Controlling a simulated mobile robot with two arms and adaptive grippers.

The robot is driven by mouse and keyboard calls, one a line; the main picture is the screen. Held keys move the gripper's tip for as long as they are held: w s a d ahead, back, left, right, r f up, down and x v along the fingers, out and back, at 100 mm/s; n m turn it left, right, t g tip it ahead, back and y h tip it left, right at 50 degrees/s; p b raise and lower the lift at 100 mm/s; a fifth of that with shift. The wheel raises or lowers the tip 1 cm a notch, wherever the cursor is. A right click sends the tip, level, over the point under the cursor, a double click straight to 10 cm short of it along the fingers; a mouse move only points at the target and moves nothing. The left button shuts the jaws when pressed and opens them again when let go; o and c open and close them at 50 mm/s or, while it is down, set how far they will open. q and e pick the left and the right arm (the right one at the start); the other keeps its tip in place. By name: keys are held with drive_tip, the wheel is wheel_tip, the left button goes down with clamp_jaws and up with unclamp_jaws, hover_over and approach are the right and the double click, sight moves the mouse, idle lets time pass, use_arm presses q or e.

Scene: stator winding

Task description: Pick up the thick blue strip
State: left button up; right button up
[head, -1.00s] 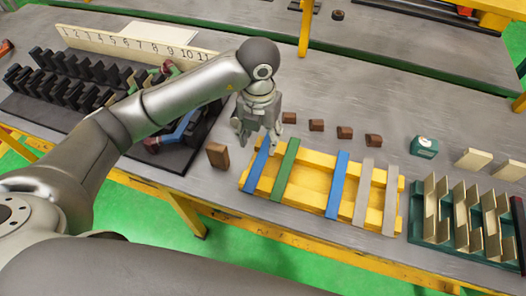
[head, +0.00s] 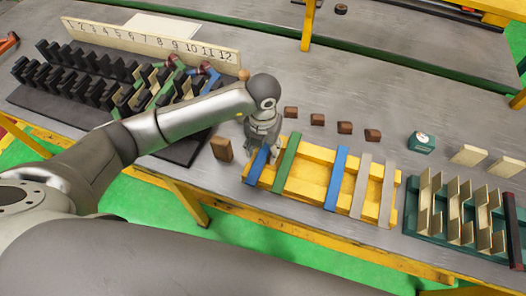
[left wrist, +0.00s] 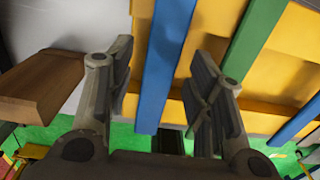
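A yellow rack (head: 312,188) holds two blue strips, a green strip (head: 285,164) and two grey strips. One blue strip (head: 257,166) lies at the rack's left end; the other blue strip (head: 336,178) lies near its middle. I cannot tell from the head view which is thicker. My left gripper (head: 262,143) is low over the far end of the left-end blue strip. In the left wrist view, my left gripper (left wrist: 163,75) is open, with that blue strip (left wrist: 168,50) between its fingers, apart from both. My right gripper is not in view.
A brown block (head: 221,148) stands just left of the rack. Several small brown blocks (head: 317,119) lie behind it. A green holder (head: 410,218) with pale pieces is at right. A black slotted stand (head: 60,108) with a numbered board (head: 150,40) is at left.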

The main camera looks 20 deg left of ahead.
use_arm(q)
clamp_jaws()
drive_tip(key=shift+r, duration=0.15)
